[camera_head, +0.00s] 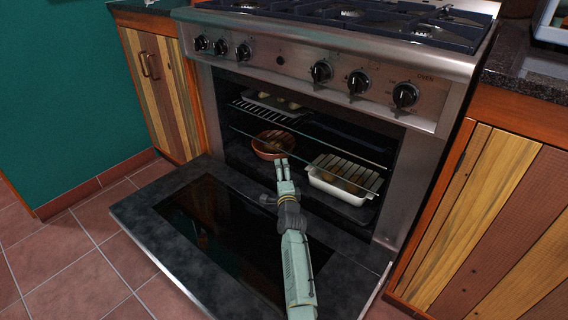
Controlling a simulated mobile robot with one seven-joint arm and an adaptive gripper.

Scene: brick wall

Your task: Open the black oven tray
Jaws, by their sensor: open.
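The oven (440,105) has its black door (150,215) lowered flat in front of the open cavity. The door's dark glass panel faces up. My gripper (283,163) is open and empty, reaching over the lowered door toward the cavity opening. Its fingertips are just in front of a round reddish-brown dish (262,152) in the oven; I cannot tell whether they touch it. A white baking dish (335,188) with a rack or browned food on top sits to the right. A dark tray (262,98) with small pale items lies on the upper rack.
Wooden cabinets stand left (160,90) and right (490,215) of the oven. Stove knobs (321,72) line the front panel above the cavity. The tiled floor (85,260) is clear left of the lowered door. A dark counter (525,70) is at the upper right.

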